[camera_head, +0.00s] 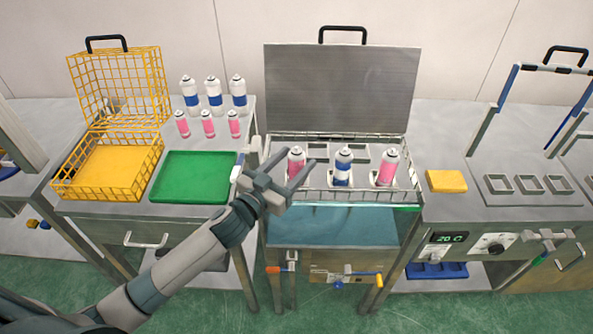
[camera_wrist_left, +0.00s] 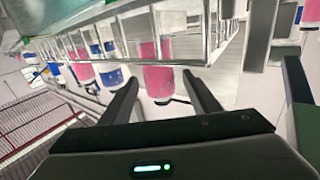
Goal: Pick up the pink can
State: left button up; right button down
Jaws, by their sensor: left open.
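Three cans stand in the wire rack (camera_head: 320,190) of the middle station: a pink-and-white can (camera_head: 296,158) at left, a blue-and-white can (camera_head: 343,167) in the middle and another pink-and-white can (camera_head: 387,168) at right. My left gripper (camera_head: 297,162) is open, with its fingers reaching toward the left pink can. In the left wrist view a pink can (camera_wrist_left: 158,80) shows between the two open fingers (camera_wrist_left: 163,90), beyond their tips, and the fingers do not close on it. My right gripper is not in view.
Three small pink cans (camera_head: 207,125) and three taller blue-banded cans (camera_head: 214,96) stand on the left table, behind a green tray (camera_head: 192,178). A yellow wire basket (camera_head: 108,165) is at left. A raised grey lid (camera_head: 342,88) stands behind the rack. A yellow block (camera_head: 446,181) lies right.

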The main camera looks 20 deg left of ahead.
pick_arm(q)
jog(key=p+x, duration=0.1)
jog(key=x, duration=0.4)
dwell(0.4)
jog(key=c, duration=1.2)
